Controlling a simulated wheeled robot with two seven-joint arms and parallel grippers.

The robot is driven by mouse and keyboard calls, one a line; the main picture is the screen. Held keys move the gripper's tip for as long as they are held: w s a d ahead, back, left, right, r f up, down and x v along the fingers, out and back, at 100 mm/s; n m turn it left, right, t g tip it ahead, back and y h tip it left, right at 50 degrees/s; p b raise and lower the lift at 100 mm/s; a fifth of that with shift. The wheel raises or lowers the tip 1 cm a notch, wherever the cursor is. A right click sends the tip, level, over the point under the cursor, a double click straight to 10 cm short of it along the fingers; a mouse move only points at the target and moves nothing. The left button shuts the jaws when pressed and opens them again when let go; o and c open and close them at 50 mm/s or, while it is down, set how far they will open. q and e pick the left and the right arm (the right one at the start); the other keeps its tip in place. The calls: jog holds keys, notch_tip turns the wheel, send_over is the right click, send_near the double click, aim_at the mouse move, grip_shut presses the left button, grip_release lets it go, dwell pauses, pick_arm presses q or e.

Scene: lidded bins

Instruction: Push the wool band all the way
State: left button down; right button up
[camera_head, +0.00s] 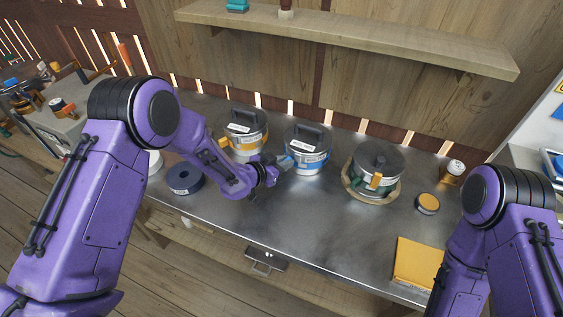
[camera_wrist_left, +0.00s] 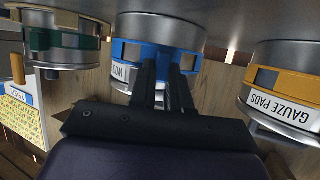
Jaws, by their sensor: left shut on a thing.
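The wool bin (camera_head: 309,140) is a metal canister with a dark handled lid, in the middle of the bench. Its blue band (camera_head: 313,157) runs around the body; the wrist view shows the blue band (camera_wrist_left: 150,58) with a partly hidden label beginning "WOO". My left gripper (camera_head: 283,164) is at the left front of this bin. In the wrist view my left gripper (camera_wrist_left: 165,72) has its dark fingers close together at the band, shut on a part of it that they mostly hide. My right gripper is out of view; only part of that arm shows.
The gauze pads bin (camera_head: 245,128) with a yellow band stands left; a bin with a green band (camera_head: 376,165) stands right on a round wooden base. A dark roll (camera_head: 185,178), a small round tin (camera_head: 428,204) and a yellow pad (camera_head: 417,262) lie on the bench. The front middle is clear.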

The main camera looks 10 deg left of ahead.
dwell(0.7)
pick_arm(q)
jog(key=c, duration=1.1)
grip_release()
jog(key=shift+s+a+r, duration=0.15)
jog(key=shift+s+a, duration=0.05)
jog(key=shift+s, duration=0.15)
jog(key=b+v, duration=0.2)
jog(key=v, duration=0.7)
jog(key=shift+s+a+r, duration=0.1)
jog(key=shift+s+a, duration=0.05)
jog(key=shift+s, duration=0.15)
